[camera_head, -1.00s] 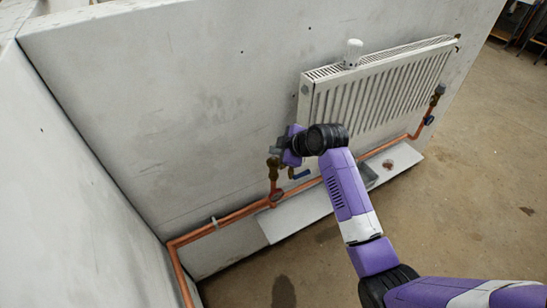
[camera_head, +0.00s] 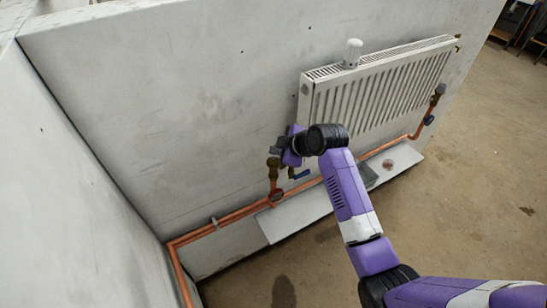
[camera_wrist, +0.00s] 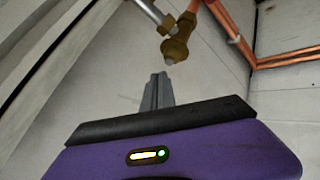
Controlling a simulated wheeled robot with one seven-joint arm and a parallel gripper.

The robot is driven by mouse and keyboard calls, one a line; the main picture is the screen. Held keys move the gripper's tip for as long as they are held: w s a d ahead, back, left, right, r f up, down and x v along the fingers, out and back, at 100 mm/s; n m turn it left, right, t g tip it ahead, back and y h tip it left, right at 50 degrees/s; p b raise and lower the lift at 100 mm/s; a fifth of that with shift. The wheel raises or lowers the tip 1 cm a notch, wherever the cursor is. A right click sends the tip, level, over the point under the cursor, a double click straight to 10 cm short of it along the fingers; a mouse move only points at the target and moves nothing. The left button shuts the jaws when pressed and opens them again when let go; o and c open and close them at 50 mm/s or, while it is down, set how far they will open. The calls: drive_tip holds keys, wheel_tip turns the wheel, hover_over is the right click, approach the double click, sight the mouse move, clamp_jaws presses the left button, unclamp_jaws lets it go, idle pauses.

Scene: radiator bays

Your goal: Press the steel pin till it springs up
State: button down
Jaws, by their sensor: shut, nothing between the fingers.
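The steel pin (camera_wrist: 170,61) shows in the wrist view as a small pale tip at the end of the brass valve body (camera_wrist: 177,44). The valve body (camera_head: 273,164) is also in the head view, by the radiator's lower left corner, where the pin cannot be made out. My gripper (camera_wrist: 158,77) is shut and empty, its grey fingertips just short of the pin in the picture. Whether they touch it cannot be told. In the head view my gripper (camera_head: 278,147) is at the valve, partly hidden by my wrist.
The white radiator (camera_head: 385,85) hangs on the grey wall, with a white valve head (camera_head: 352,53) standing on its top. Copper pipes (camera_head: 225,218) run low along the wall. A blue-handled valve (camera_head: 300,175) is close below my wrist. A pale board (camera_head: 290,220) lies below; open floor is to the right.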

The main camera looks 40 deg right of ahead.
drive_tip(key=shift+f, duration=0.4)
drive_tip(key=shift+f+b, duration=0.4)
drive_tip(key=shift+b, duration=0.05)
idle(0.6)
drive_tip(key=shift+r, duration=0.1)
drive_tip(key=shift+r+p, duration=0.65)
drive_tip(key=shift+r, duration=0.05)
wheel_tip(320, 180, up, 5)
drive_tip(key=p, duration=0.4)
idle(0.9)
